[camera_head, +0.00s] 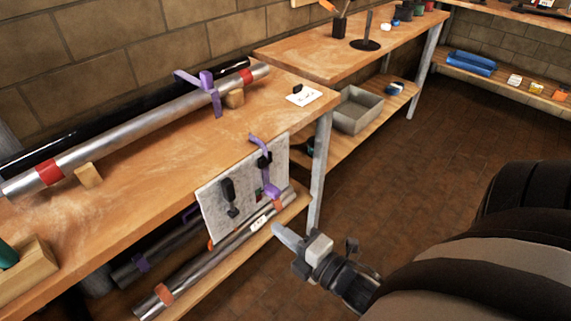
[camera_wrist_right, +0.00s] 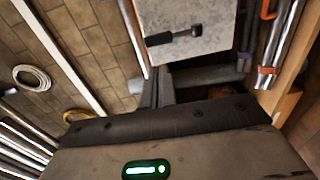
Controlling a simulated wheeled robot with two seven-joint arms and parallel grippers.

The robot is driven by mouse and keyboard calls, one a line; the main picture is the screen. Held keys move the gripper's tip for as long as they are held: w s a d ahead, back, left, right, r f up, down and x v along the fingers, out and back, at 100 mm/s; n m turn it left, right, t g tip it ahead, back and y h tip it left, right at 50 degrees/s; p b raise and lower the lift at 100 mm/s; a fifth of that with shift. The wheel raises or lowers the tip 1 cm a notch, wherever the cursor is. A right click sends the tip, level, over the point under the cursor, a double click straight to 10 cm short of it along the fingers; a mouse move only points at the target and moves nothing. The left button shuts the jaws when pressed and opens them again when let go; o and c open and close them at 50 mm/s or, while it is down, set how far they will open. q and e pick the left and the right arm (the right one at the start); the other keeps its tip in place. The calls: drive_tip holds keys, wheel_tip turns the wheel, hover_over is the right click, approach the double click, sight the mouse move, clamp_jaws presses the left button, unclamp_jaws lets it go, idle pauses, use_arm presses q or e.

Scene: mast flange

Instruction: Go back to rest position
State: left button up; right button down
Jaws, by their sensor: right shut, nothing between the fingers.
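My right gripper (camera_head: 281,232) shows in the head view, its arm coming in from the lower right. It is shut and empty, in front of the lower shelf and below the front edge of the workbench (camera_head: 120,175). In the right wrist view the gripper's dark fingers (camera_wrist_right: 158,85) lie together, near the lower edge of a grey panel (camera_wrist_right: 190,25). The same panel hangs at the bench front in the head view (camera_head: 215,205). My left gripper is not in view.
A steel tube (camera_head: 130,132) with red bands lies on wooden blocks on the bench. More tubes (camera_head: 195,275) lie on the lower shelf. A purple clamp (camera_head: 207,88) stands over the tube. A grey bin (camera_head: 357,108) sits at the back. The floor (camera_head: 430,135) to the right is clear.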

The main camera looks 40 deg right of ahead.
drive_tip(key=shift+s, duration=0.3)
drive_tip(key=s+a+f+m+g, duration=0.4)
drive_tip(key=a+m, duration=0.6)
drive_tip(key=m, duration=0.6)
wheel_tip(320, 180, down, 3)
drive_tip(key=g, duration=0.3)
drive_tip(key=shift+a+r+m+y, duration=0.2)
drive_tip(key=shift+a+m+y, duration=0.1)
drive_tip(key=shift+m+y, duration=0.1)
idle(0.3)
